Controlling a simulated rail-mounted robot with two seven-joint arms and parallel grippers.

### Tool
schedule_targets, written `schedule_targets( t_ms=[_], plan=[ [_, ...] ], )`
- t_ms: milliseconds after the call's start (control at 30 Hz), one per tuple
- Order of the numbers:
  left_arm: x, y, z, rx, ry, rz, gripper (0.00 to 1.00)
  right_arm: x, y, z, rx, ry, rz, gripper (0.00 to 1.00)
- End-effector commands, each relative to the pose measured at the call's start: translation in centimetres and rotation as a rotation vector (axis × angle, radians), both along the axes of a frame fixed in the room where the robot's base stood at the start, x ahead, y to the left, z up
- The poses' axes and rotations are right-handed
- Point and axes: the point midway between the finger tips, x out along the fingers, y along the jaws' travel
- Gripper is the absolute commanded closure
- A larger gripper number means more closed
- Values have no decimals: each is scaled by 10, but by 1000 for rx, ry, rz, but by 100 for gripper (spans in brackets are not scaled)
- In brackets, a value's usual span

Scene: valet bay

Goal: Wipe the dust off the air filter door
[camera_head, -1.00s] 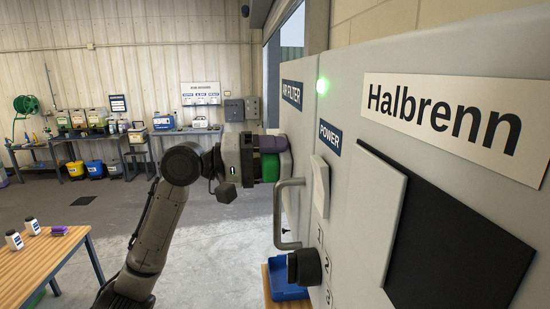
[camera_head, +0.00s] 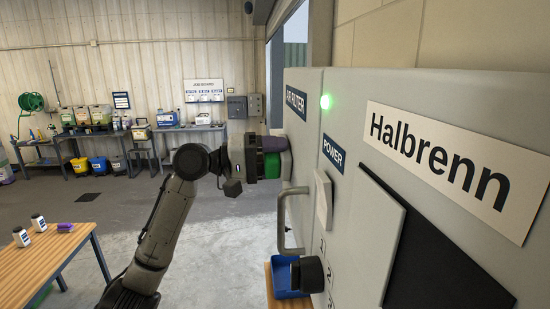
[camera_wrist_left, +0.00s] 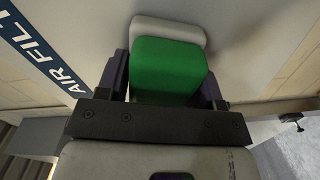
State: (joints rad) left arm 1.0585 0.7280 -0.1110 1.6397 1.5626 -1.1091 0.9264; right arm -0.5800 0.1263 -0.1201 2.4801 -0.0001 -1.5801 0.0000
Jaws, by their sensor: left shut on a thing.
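The air filter door (camera_head: 309,160) is a pale grey panel under a dark blue AIR FILTER label (camera_head: 296,103). My left gripper (camera_head: 272,153) is shut on a green block (camera_wrist_left: 168,68), with one dark finger on each side. A whitish pad (camera_wrist_left: 178,27) shows at the block's far end, at the door surface. The block sits below the label and above the door's handle (camera_head: 282,225). Contact with the door looks likely but is partly hidden. I cannot make out dust. My right gripper is out of view.
A black knob (camera_head: 309,274) and a white switch plate (camera_head: 323,200) stick out from the cabinet. A blue bin (camera_head: 282,284) stands below the door. A wooden table (camera_head: 38,265) with two small bottles and a purple item is at left. The floor between is clear.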

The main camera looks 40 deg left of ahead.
Motion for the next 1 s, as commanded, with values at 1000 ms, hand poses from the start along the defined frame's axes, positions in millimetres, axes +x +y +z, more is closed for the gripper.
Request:
schedule_targets(
  t_ms=[1000],
  plan=[
    [-42,42,-1,1,2,-1,62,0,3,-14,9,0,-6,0]
  ],
)
